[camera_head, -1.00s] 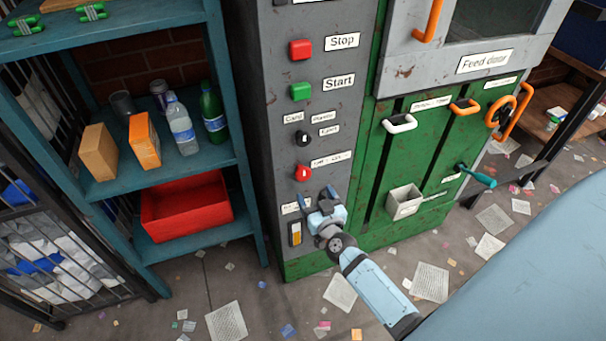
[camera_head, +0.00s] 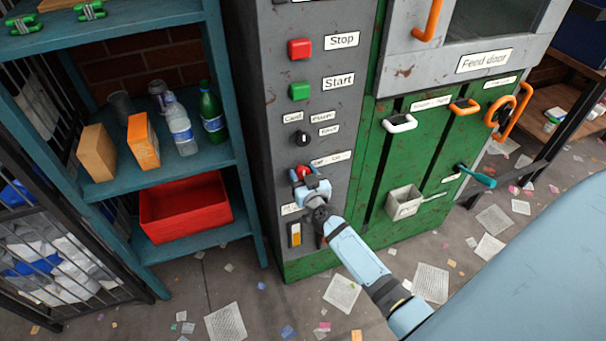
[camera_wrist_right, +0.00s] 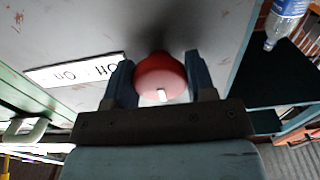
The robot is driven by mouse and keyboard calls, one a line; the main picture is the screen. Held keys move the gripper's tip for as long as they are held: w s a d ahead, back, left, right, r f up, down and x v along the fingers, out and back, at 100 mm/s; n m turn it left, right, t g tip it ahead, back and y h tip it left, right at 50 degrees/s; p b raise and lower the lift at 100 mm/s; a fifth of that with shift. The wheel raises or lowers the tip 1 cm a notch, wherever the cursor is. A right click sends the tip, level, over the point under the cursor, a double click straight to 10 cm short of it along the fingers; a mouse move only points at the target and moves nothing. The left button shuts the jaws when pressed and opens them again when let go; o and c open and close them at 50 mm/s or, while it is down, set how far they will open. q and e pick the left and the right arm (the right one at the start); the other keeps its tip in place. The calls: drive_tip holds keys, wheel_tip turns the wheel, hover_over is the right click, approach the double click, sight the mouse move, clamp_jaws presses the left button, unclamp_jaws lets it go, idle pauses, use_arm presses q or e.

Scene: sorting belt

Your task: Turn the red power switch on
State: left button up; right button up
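The red power switch (camera_head: 303,170) is a round red knob low on the machine's grey panel, below the black selector knob (camera_head: 302,138). Its Off/On label (camera_head: 331,158) is beside it and partly covered in the head view. My right gripper (camera_head: 310,176) is at the switch, with its fingers spread. In the right wrist view the red knob (camera_wrist_right: 160,72) sits between the two fingers, one on each side, very close. A white mark shows on the knob's lower part. I cannot tell whether the fingers touch it. My left gripper is out of view.
The red stop button (camera_head: 300,49) and green start button (camera_head: 299,91) are higher on the panel. A yellow rocker (camera_head: 295,234) is below. A teal shelf (camera_head: 190,165) with bottles and a red bin (camera_head: 185,235) stands left. Green slots with handles are right.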

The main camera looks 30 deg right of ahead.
drive_tip(key=c, duration=0.3)
